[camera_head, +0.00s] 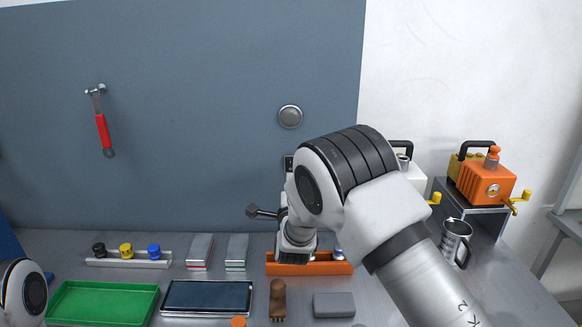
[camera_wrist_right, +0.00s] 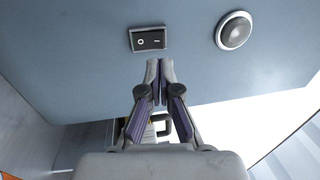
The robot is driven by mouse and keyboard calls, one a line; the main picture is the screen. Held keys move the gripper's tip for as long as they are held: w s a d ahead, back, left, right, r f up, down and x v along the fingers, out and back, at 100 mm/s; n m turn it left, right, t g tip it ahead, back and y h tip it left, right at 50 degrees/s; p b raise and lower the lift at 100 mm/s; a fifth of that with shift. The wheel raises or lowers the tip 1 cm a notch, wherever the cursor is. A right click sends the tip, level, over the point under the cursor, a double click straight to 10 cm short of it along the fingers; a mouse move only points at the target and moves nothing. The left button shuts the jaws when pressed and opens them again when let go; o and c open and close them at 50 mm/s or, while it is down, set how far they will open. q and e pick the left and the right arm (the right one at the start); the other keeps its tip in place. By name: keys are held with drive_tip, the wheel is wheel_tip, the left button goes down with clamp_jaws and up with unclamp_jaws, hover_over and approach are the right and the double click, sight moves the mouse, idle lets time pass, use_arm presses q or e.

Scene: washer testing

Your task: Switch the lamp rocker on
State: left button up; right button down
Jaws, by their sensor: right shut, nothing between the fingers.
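The lamp rocker is a black switch in a light frame, marked with a circle and a line. In the head view its edge (camera_head: 289,163) shows on the blue-grey panel, partly covered by my right arm. The right wrist view shows the whole rocker (camera_wrist_right: 150,40); I cannot tell which side is pressed. My right gripper (camera_wrist_right: 160,64) is shut and empty, its tips just below the rocker in that view; contact cannot be told. The round lamp (camera_head: 290,116) is on the panel above the rocker and also shows in the wrist view (camera_wrist_right: 233,30). My left gripper is out of view.
Below the panel, the table holds a green tray (camera_head: 65,287), a tablet (camera_head: 208,296), a brush (camera_head: 278,299), a grey block (camera_head: 334,304) and an orange tray (camera_head: 285,270). A hammer (camera_head: 102,133) hangs left. An orange machine (camera_head: 484,183) and metal mug (camera_head: 455,241) stand right.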

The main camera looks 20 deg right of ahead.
drive_tip(key=f+x, duration=0.1)
drive_tip(key=x, duration=0.5)
drive_tip(key=shift+w+r, duration=0.2)
drive_tip(key=shift+r, duration=0.3)
drive_tip(key=shift+p, duration=0.3)
drive_tip(key=shift+w+d+r+g, duration=0.15)
drive_tip(key=shift+g, duration=0.15)
